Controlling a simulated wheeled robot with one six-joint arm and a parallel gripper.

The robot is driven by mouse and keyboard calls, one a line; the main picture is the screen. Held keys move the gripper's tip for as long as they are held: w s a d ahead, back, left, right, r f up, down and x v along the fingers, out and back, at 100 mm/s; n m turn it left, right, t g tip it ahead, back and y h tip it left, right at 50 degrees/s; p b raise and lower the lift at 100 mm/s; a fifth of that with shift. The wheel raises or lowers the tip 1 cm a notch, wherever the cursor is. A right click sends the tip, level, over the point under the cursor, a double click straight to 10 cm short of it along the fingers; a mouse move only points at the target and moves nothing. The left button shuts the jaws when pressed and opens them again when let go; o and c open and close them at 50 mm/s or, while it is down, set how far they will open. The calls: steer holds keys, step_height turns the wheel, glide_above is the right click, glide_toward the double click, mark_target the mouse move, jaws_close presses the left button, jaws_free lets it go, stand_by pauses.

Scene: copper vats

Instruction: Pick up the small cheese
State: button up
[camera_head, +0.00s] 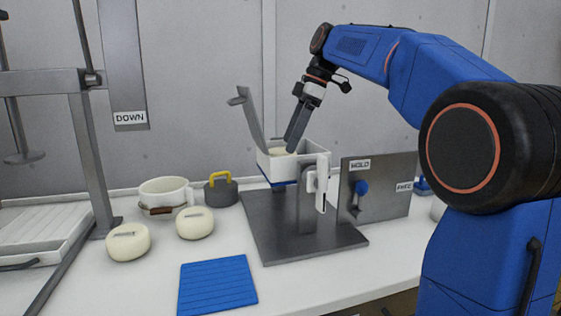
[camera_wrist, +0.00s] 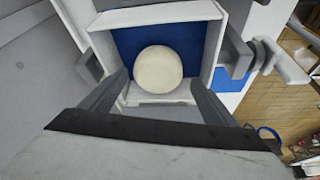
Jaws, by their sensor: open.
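A round, pale cheese (camera_wrist: 158,69) sits in an open white box (camera_wrist: 157,14) with a blue floor. In the head view only a little of this cheese (camera_head: 281,152) shows over the rim of the white box (camera_head: 275,166). My gripper (camera_wrist: 160,88) is open, its two dark fingers reaching down into the box on the left and right of the cheese. I cannot tell whether they touch it. In the head view my gripper (camera_head: 291,146) points down at the box. Two other pale cheeses, one left (camera_head: 128,242) and one right (camera_head: 195,223), stand on the table.
The box sits on a grey stand (camera_head: 302,232) with a raised grey lever (camera_head: 251,122). A white bowl (camera_head: 164,192), a grey weight with yellow handle (camera_head: 221,190) and a blue mat (camera_head: 217,285) lie left. A press frame stands far left.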

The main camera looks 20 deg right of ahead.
mark_target(283, 150)
steer(key=x, duration=0.4)
steer(key=shift+w+a+f, duration=0.25)
steer(key=shift+w+a, duration=0.05)
steer(key=shift+a, duration=0.2)
steer(key=shift+w+a+f, duration=0.1)
steer(key=shift+a+f, duration=0.15)
steer(key=shift+f, duration=0.45)
steer(key=c, duration=1.3)
steer(key=shift+o, duration=0.2)
steer(key=shift+r, duration=0.15)
